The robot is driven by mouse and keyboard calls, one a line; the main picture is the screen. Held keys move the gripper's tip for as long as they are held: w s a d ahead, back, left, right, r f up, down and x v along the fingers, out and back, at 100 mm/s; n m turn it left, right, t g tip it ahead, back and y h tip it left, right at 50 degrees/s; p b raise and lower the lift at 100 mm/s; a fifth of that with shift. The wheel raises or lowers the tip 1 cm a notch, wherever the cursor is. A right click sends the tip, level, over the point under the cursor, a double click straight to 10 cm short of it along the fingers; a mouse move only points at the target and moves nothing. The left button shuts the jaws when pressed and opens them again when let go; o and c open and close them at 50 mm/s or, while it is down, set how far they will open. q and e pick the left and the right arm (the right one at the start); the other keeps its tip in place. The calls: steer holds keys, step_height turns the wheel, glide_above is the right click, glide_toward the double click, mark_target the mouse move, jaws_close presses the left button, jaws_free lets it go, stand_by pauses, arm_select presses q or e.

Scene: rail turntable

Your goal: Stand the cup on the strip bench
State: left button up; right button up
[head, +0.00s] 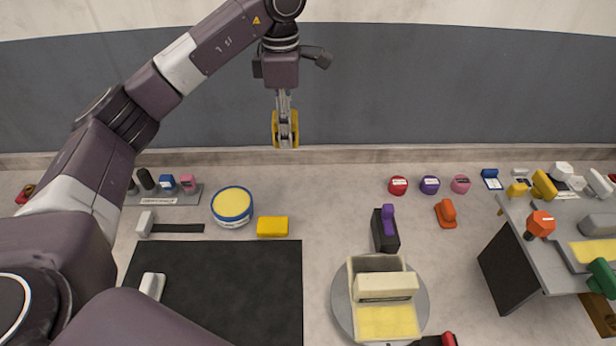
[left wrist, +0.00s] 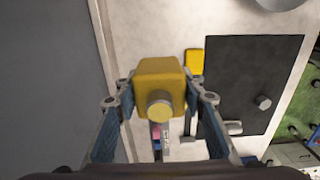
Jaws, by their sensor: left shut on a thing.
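My left gripper (head: 285,140) hangs above the far part of the worktop, in front of the grey wall. It is shut on a yellow thing (left wrist: 160,78), a blocky body with a round knob, which fills the gap between the fingers in the left wrist view. I cannot tell whether this is the cup. A grey raised bench (head: 522,219) stands at the right edge, with a yellow strip (head: 595,249) on it; it may be the strip bench. Several tools stand on it, including an orange-headed one (head: 540,223). My right gripper is out of view.
A round turntable (head: 341,318) carries a cream box at front centre. A black mat (head: 225,285), a yellow block (head: 272,227) and a blue-rimmed round tub (head: 232,204) lie left. Red (head: 398,185), purple (head: 430,185) and pink (head: 460,184) round pieces stand at the back.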

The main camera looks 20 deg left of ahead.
arm_select(q)
steer(key=f+p, duration=0.1)
steer(key=f, duration=1.3)
steer(key=shift+s+f, duration=0.1)
steer(key=shift+s, duration=0.1)
steer(key=shift+d+f+p, duration=0.1)
steer(key=shift+f+p, duration=0.3)
steer(key=shift+f, duration=0.5)
step_height(320, 180, down, 3)
steer(key=shift+r+p, duration=0.2)
steer(key=shift+p, duration=0.2)
steer(key=shift+f, duration=0.45)
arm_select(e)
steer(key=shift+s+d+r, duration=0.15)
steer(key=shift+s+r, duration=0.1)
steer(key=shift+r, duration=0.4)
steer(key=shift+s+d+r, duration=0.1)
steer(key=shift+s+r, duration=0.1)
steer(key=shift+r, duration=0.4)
